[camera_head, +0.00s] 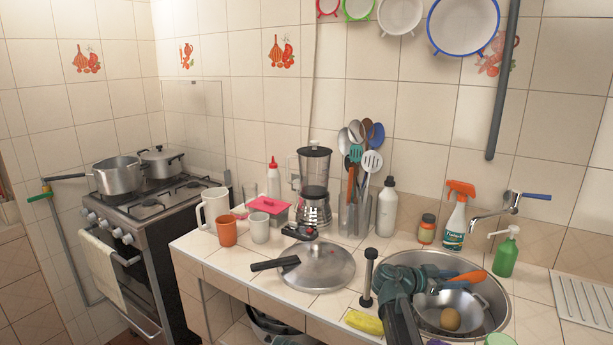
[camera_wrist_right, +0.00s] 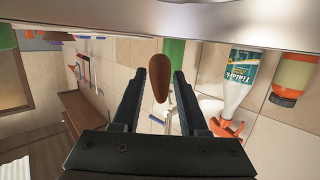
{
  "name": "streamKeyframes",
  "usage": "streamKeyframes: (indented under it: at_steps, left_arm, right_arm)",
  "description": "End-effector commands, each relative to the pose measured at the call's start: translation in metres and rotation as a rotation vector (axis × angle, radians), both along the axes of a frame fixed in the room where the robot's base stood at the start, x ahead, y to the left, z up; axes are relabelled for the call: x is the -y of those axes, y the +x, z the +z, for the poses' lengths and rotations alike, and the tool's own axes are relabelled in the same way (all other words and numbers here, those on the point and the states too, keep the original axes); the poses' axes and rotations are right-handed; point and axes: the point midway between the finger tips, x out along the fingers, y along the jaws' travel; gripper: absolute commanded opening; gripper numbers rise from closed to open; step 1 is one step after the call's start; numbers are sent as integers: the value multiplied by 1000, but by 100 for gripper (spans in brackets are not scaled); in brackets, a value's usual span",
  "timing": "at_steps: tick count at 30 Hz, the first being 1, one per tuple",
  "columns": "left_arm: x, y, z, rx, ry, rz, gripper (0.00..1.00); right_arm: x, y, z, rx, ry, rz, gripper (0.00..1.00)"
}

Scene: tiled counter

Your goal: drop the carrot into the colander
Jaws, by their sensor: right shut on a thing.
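The orange carrot (camera_head: 472,277) is held between the fingers of my right gripper (camera_head: 452,280). In the right wrist view, the carrot (camera_wrist_right: 160,78) stands out end-on between the two dark fingers. The metal colander (camera_head: 478,309) sits in the round sink, under and slightly in front of the carrot. A brown, potato-like item (camera_head: 450,319) lies in it. The carrot is above the colander, and my gripper partly hides the colander's back rim. My left gripper is not in view.
The round sink (camera_head: 505,300) surrounds the colander. A green soap bottle (camera_head: 506,256), a spray bottle (camera_head: 455,225) and a faucet (camera_head: 490,212) stand behind.

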Motion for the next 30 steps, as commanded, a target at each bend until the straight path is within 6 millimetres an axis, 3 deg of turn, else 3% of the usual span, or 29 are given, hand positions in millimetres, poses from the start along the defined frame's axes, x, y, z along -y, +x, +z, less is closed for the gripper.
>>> streamKeyframes:
  at_steps: [3,12,13,18,30]
  left_arm:
    - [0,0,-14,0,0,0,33]
    - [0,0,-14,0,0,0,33]
    - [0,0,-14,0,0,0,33]
    - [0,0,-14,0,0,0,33]
    - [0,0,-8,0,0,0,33]
  right_arm:
    - [0,0,-14,0,0,0,0]
    - [0,0,-14,0,0,1,0]
    - [0,0,-14,0,0,1,44]
    - [0,0,-14,0,0,0,75]
    - [0,0,-8,0,0,0,78]
